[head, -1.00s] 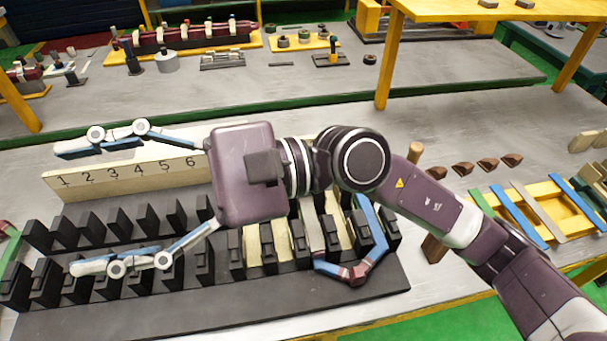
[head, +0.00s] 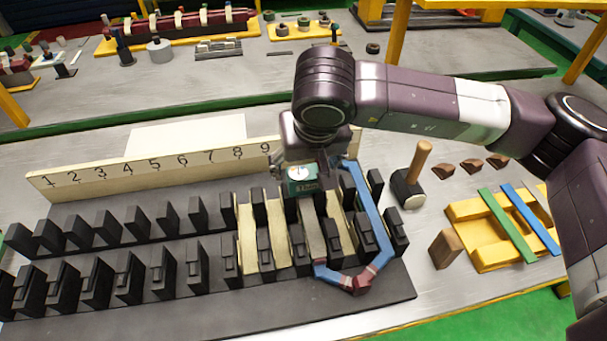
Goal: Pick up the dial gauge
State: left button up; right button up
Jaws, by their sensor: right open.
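The dial gauge, a small green block with a white round face (head: 301,185), shows near the upper edge of the black slotted fixture, above the pale strips. My right gripper (head: 296,170) points down directly over it. The wrist and palm hide the gauge's far side. A grey finger shows at the gauge's left; the other finger is hard to make out. I cannot tell whether the fingers touch the gauge. My left gripper is not in view.
A mallet (head: 412,180), a wooden block (head: 445,248) and a yellow tray (head: 478,262) are to the right.

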aim_at(304, 173)
jog(key=shift+p+x, duration=0.4)
jog(key=shift+x, duration=1.4)
jog(key=shift+a, duration=0.1)
jog(key=c, duration=1.2)
